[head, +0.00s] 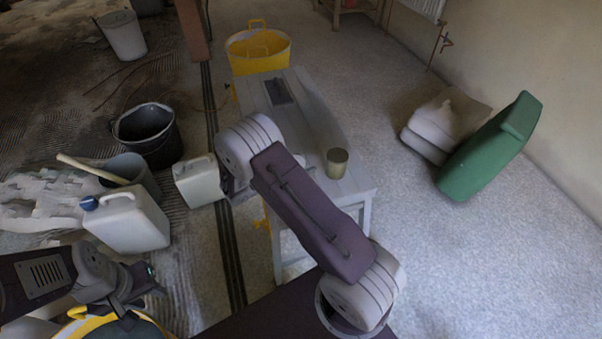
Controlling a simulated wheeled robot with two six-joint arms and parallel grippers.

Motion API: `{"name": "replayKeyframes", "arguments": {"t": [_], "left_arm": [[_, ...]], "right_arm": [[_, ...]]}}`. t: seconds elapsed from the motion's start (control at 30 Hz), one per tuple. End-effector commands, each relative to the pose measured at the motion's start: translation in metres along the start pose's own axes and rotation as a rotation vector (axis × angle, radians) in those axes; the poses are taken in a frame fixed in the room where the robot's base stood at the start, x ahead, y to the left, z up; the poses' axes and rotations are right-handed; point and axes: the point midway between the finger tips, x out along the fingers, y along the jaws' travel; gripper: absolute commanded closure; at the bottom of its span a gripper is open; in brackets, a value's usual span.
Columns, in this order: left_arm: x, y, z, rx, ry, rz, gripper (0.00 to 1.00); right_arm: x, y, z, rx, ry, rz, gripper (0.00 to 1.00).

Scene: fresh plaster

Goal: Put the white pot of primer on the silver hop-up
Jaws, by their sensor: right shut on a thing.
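A white pot (197,183), shaped like a small canister with a handle, is in my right gripper (227,182), which is shut on it. My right forearm and wrist partly hide the gripper's fingers. The pot hangs left of the silver hop-up (312,122), apart from its top. The hop-up is a long grey bench with legs, and my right arm crosses over its near part. My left gripper (148,284) is low at the left, beyond a yellow and dark item, with nothing clearly in it; its finger gap is unclear.
On the hop-up stand an olive tin (337,163) and a dark flat tool (279,91). A yellow tub (258,52) is behind it. A white jerrycan with blue cap (128,222) and a black bucket (147,135) are left.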

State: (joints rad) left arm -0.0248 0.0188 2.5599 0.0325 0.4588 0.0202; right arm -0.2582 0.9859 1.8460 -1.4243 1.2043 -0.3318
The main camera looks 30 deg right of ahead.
Motion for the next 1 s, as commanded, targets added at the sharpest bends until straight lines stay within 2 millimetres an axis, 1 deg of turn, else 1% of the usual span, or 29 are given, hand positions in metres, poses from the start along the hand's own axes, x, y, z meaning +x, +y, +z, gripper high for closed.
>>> {"name": "replayKeyframes", "arguments": {"t": [0.03, 0.1, 0.17, 0.37, 0.5, 0.53, 0.57, 0.6, 0.9, 0.97, 1.0], "left_arm": [[0.01, 0.0, 0.001, 0.0, 0.0, 0.0, 0.64], [0.019, 0.0, 0.002, 0.0, 0.0, 0.0, 0.64], [0.023, 0.0, 0.002, 0.0, 0.0, 0.0, 0.64], [0.019, 0.0, 0.002, 0.0, 0.0, 0.0, 0.64], [0.022, 0.0, 0.002, 0.0, 0.0, 0.0, 0.64], [0.021, 0.0, 0.002, 0.0, 0.0, 0.0, 0.64], [0.021, 0.0, 0.002, 0.0, 0.0, 0.0, 0.64], [0.021, 0.0, 0.002, 0.0, 0.0, 0.0, 0.64], [0.02, 0.0, 0.002, 0.0, 0.0, 0.0, 0.64], [0.016, 0.0, 0.002, 0.0, 0.0, 0.0, 0.64], [0.013, 0.0, 0.002, 0.0, 0.0, 0.0, 0.64]], "right_arm": [[0.005, -0.001, -0.013, -0.002, 0.0, -0.001, 0.92], [0.011, -0.001, -0.027, -0.002, 0.0, -0.001, 0.92], [0.014, 0.0, -0.034, 0.0, 0.0, 0.0, 0.92], [0.013, 0.0, -0.031, 0.001, 0.0, 0.0, 0.92], [0.015, -0.001, -0.035, 0.0, 0.0, 0.0, 0.92], [0.015, -0.001, -0.035, 0.0, 0.0, 0.0, 0.42], [0.014, -0.001, -0.034, 0.0, 0.0, 0.0, 0.33], [0.014, -0.001, -0.034, 0.0, 0.0, 0.0, 0.23], [0.014, -0.001, -0.033, 0.0, 0.0, 0.0, 0.23], [0.011, 0.0, -0.028, 0.001, 0.0, 0.001, 0.23], [0.005, 0.0, -0.028, 0.0, 0.0, 0.003, 0.23]]}}
